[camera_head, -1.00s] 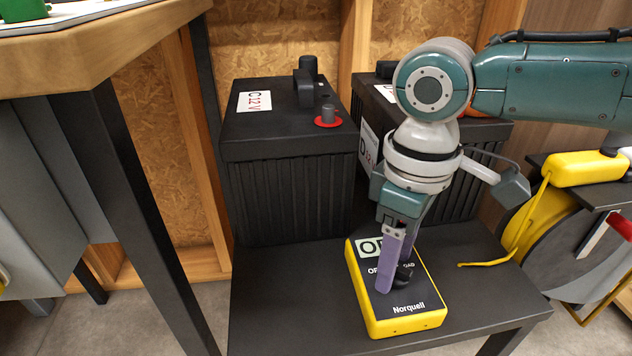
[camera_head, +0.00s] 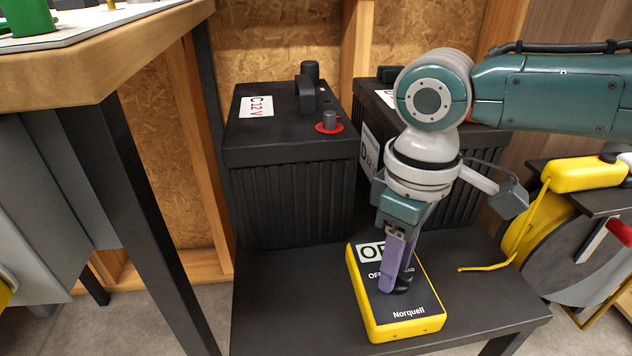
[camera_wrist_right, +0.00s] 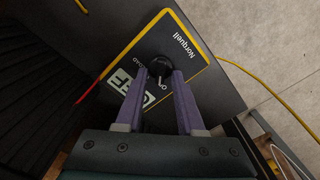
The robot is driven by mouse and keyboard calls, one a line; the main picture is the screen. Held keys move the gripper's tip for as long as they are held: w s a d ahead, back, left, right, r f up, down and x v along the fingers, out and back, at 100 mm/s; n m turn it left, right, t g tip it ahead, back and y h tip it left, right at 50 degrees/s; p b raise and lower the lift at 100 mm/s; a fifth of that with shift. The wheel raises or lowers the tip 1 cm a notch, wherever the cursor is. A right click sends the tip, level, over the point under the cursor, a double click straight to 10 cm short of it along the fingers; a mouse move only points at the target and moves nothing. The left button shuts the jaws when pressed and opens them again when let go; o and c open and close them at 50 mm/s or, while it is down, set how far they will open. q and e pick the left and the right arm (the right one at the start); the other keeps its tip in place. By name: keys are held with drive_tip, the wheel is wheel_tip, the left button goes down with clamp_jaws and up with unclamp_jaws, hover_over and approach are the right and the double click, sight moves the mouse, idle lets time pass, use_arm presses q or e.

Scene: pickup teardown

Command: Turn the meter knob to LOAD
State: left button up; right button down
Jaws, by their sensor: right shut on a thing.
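The meter (camera_head: 418,318) is a yellow box with a black face marked Norquell, lying on a black bench. Its display shows OF, with the rest behind my fingers in the head view; the wrist view shows the display (camera_wrist_right: 122,82) more fully, reading OFF. The black knob (camera_wrist_right: 159,67) sits between the purple fingertips of my right gripper (camera_head: 396,287), which is shut on it from above. The right gripper (camera_wrist_right: 160,78) also shows in the wrist view. The knob's pointer direction is hard to tell. My left gripper is not in view.
Two black batteries, C (camera_head: 290,180) and D (camera_head: 385,100), stand behind the meter. A yellow cable (camera_head: 485,268) ends right of it, near a yellow reel (camera_head: 525,225). A wood-topped table (camera_head: 110,65) rises at left. The bench's left part is clear.

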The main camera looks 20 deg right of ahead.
drive_tip(key=m+p, duration=0.1)
drive_tip(key=p, duration=0.1)
drive_tip(key=m+p, duration=0.1)
drive_tip(key=m, duration=0.1)
drive_tip(key=m+p, duration=0.1)
drive_tip(key=p, duration=0.1)
drive_tip(key=shift+d+r+m+p, duration=0.1)
drive_tip(key=shift+r+m+p, duration=0.2)
drive_tip(key=shift+p, duration=0.05)
drive_tip(key=m+p, duration=0.2)
drive_tip(key=shift+d+f+m, duration=0.1)
drive_tip(key=shift+m, duration=0.3)
drive_tip(key=m+p, duration=0.2)
drive_tip(key=m, duration=0.2)
drive_tip(key=shift+d+f, duration=0.1)
drive_tip(key=m, duration=0.3)
drive_tip(key=shift+s+d+p, duration=0.1)
drive_tip(key=shift+p, duration=0.25)
drive_tip(key=shift+d+f+m+p, duration=0.1)
drive_tip(key=shift+m+p, duration=0.2)
drive_tip(key=shift+m, duration=1.2)
drive_tip(key=c, duration=0.5)
unclamp_jaws()
